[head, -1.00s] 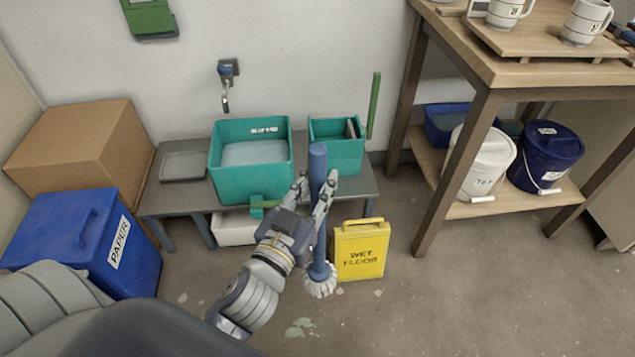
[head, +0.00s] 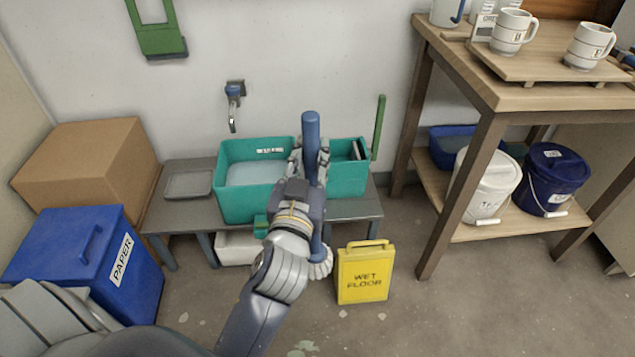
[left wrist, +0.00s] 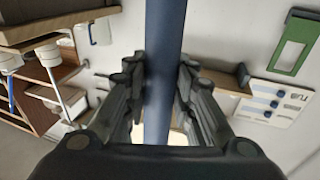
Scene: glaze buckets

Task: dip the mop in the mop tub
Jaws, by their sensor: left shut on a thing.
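The mop (head: 311,130) has a blue handle and a white string head (head: 320,265). It stands nearly upright in the head view. My left gripper (head: 309,160) is shut on the mop handle, and the mop head hangs in front of the low bench. In the left wrist view the blue handle (left wrist: 164,60) runs between the fingers (left wrist: 160,88). The larger teal tub (head: 230,203), with pale water in it, stands on the bench left of the mop. A smaller teal tub (head: 350,180) stands to the right, partly behind the handle. My right gripper does not show.
A yellow wet floor sign (head: 363,275) stands right of the mop head. A blue paper bin (head: 60,255) and a cardboard box (head: 85,160) are at the left. A wooden table (head: 540,93) with mugs stands at the right. A tap (head: 234,95) is above the larger tub.

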